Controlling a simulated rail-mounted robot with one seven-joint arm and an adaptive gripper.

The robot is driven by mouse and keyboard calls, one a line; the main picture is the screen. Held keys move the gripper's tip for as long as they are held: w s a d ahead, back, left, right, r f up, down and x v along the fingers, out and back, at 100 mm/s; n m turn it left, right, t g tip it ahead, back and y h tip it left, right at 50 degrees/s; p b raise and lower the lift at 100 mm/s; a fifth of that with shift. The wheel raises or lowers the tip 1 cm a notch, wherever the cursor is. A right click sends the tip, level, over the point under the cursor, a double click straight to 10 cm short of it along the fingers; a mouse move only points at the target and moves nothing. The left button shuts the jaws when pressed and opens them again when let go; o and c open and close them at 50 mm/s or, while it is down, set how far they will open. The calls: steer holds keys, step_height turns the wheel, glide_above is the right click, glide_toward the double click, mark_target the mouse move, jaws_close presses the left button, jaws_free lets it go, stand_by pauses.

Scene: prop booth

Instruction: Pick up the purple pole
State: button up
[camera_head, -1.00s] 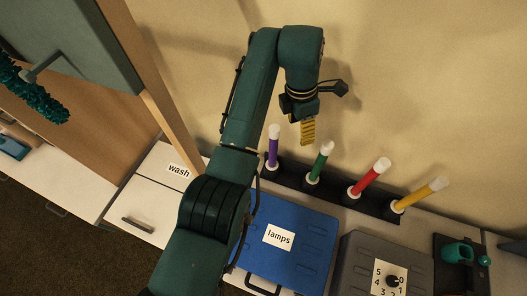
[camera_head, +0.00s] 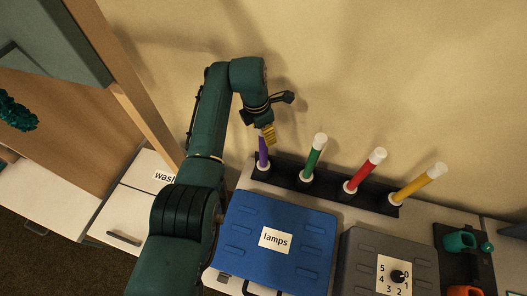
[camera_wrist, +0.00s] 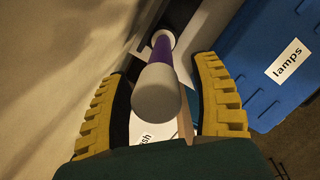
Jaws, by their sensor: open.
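The purple pole (camera_head: 263,154) stands upright in the left end of a black holder (camera_head: 331,188). In the head view its top is hidden by my gripper (camera_head: 268,134). In the wrist view the pole (camera_wrist: 161,49) has a white cap (camera_wrist: 157,92) facing the camera, a purple shaft behind it, and a white collar at its base. My gripper (camera_wrist: 164,103) is open, with one yellow ribbed finger on each side of the cap. The cap appears between the fingers; I cannot tell whether either one touches it.
Green (camera_head: 313,156), red (camera_head: 365,170) and yellow (camera_head: 418,184) poles with white caps stand to the right in the same holder. A blue case marked "lamps" (camera_head: 310,231) lies in front. A grey box with a dial (camera_head: 358,259) is to its right. The wall is close behind.

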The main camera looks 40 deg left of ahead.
mark_target(263, 153)
steer(key=f, duration=0.3)
steer(key=shift+w+f, duration=0.1)
steer(key=shift+w, duration=0.15)
jaws_close()
